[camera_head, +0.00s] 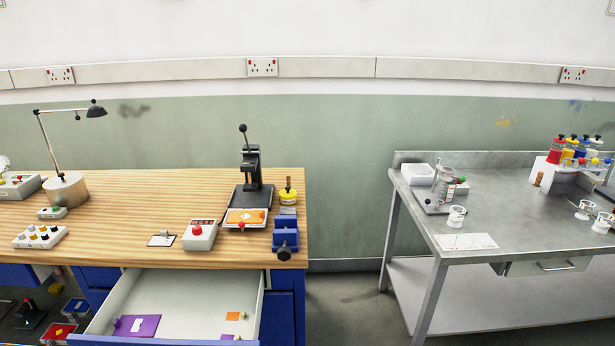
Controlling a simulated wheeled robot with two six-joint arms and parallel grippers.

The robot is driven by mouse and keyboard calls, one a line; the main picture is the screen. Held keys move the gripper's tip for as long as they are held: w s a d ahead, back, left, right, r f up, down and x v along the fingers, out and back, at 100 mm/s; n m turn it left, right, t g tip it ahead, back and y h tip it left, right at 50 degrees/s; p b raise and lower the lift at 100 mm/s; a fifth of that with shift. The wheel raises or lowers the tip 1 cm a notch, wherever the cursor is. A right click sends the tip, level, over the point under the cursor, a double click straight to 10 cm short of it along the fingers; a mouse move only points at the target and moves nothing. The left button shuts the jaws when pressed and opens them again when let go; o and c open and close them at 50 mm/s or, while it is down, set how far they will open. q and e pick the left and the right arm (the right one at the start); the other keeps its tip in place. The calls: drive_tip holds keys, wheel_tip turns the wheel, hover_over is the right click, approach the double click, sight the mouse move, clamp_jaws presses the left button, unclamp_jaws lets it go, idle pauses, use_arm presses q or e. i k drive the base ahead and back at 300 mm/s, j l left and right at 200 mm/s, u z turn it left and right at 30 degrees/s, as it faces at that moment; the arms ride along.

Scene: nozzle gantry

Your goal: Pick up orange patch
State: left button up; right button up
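A small orange square patch (232,316) lies flat in the open white drawer (185,283) of the wooden bench, towards the drawer's right side. A larger orange piece with a white mark (245,217) lies on the tray at the foot of the black hand press (251,170). Neither of my grippers shows in this view.
A purple piece (137,326) lies in the drawer's left part. The wooden bench (130,205) bears a lamp (66,190), a white box with a red button (200,234) and a blue vise (286,232). A metal table (400,190) stands right, with a floor gap between.

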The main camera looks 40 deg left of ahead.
sight(231, 316)
drive_tip(key=u, duration=1.7)
